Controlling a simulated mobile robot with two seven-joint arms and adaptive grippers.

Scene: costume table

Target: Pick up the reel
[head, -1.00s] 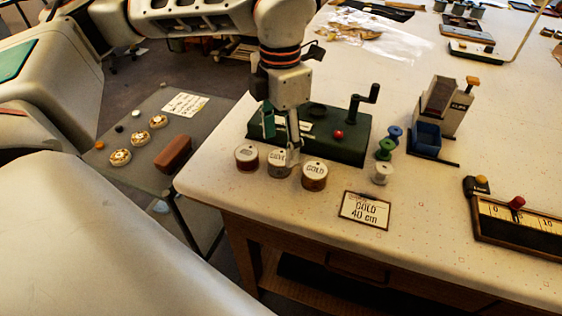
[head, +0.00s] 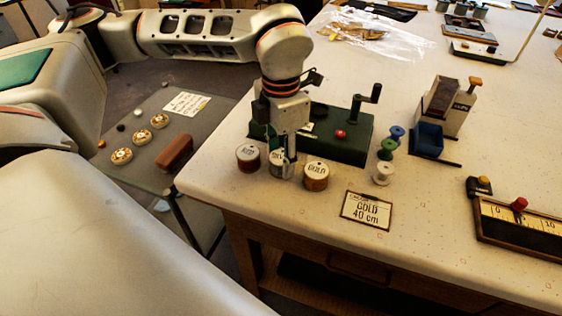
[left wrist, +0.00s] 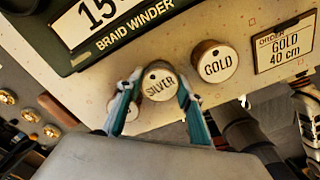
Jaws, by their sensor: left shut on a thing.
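Three lidded reels stand in a row at the table's near left corner. The silver reel (left wrist: 160,86) is in the middle, with the gold reel (head: 316,177) to its right and a reddish reel (head: 248,158) to its left. My left gripper (head: 283,164) points down and is shut on the silver reel, one finger on each side of it in the left wrist view. In the head view the fingers hide much of this reel. A card (head: 366,210) reads "GOLD 40 cm". My right gripper is out of view.
The green braid winder (head: 350,146) with its crank is just behind the reels. Coloured spools (head: 388,149) stand to the right, with a blue bin (head: 428,138) and a ruler block (head: 520,225) beyond. A lower grey side table (head: 140,155) is at left.

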